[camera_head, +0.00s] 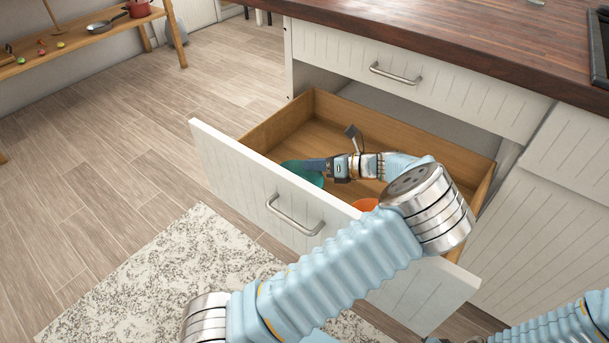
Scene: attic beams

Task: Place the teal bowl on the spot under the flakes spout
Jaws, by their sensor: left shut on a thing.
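The teal bowl (309,178) is inside an open drawer (275,127), near its left front corner. My left gripper (315,164) reaches into the drawer and is shut on the teal bowl; its fingers hide part of the bowl. An orange object (365,204), perhaps another bowl, lies in the drawer to the right of it, mostly hidden by my left arm. The flakes spout and the spot under it are not in view. My right gripper is not in view; only part of my right arm shows at the bottom right.
The drawer's front panel (243,178) stands between my body and the bowl. A wooden countertop (440,35) is above, with a closed drawer (400,72) under it. A shelf (75,40) with a pan and a red pot stands at the far left. The floor at left is clear.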

